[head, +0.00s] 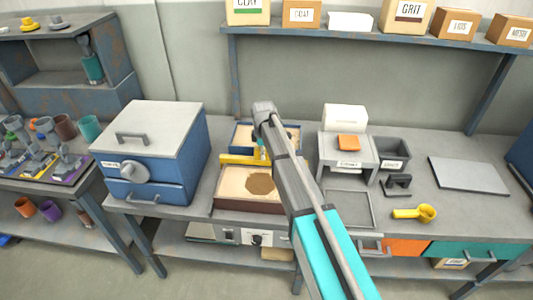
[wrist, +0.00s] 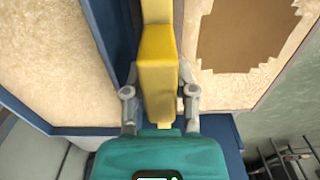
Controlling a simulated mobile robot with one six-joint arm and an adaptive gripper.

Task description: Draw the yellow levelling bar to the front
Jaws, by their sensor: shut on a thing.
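The yellow levelling bar (head: 237,159) lies across the seam between a blue-rimmed sand tray (head: 238,134) at the back and a brown-sided sand box (head: 240,207) at the front. In the wrist view the bar (wrist: 157,48) runs up from between my fingers. My gripper (wrist: 158,92) is shut on the bar's block-like end, one finger on each side. In the head view my arm hides most of the gripper and the bar's right end. A dark brown patch (head: 260,184) shows on the front sand, and also in the wrist view (wrist: 240,35).
A blue lidded box (head: 145,150) stands left of the sand boxes. A small grey stand (head: 347,150), a dark bin (head: 393,152) and a yellow scoop (head: 416,213) are to the right. A shelf (head: 380,40) with labelled boxes hangs above.

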